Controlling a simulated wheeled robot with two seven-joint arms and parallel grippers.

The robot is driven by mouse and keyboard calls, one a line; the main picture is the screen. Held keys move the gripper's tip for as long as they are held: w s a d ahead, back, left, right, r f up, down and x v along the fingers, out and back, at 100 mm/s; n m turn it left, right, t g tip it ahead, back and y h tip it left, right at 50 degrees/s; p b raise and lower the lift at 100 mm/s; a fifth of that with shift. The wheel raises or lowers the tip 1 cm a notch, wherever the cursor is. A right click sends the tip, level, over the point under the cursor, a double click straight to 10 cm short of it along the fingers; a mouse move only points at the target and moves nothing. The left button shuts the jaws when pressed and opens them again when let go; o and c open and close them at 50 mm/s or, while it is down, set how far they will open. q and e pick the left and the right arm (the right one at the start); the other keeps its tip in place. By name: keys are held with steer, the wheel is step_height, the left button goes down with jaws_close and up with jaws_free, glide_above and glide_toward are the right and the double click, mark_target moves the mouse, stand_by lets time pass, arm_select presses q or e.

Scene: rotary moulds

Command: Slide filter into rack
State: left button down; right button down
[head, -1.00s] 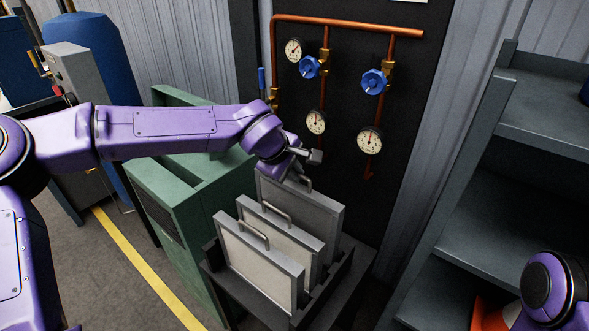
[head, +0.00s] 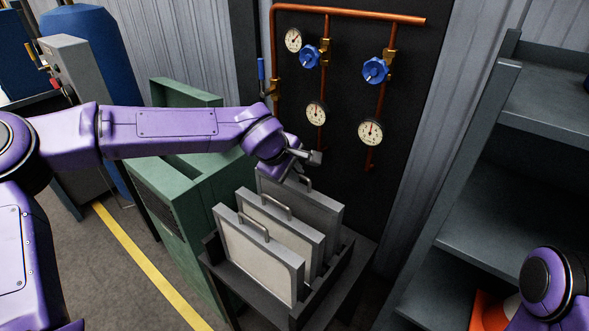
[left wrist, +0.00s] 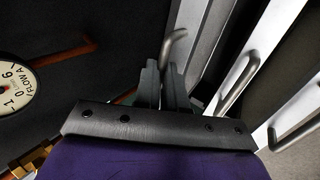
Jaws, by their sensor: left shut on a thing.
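Three flat grey framed filters with bar handles stand side by side in a dark rack (head: 327,290). The front filter (head: 258,262) and the middle filter (head: 283,225) stand upright in it. The rear filter (head: 330,207) stands behind them, nearest the wall panel. My left gripper (head: 306,172) is at the top of the rear filter, shut on its handle. In the left wrist view, the fingers (left wrist: 167,85) close at the handle (left wrist: 172,45). The lower edge of the rear filter is hidden. My right gripper is out of view.
A green cabinet (head: 190,190) stands left of the rack. Copper pipes (head: 350,14) with gauges and blue valves (head: 375,70) are on the dark panel behind. Grey shelving (head: 510,205) stands at the right, with an orange cone (head: 488,310) low beside it.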

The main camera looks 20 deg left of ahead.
arm_select(q)
steer(key=shift+f+b, duration=0.55)
steer(key=shift+f, duration=0.85)
steer(key=c, duration=1.1)
jaws_free()
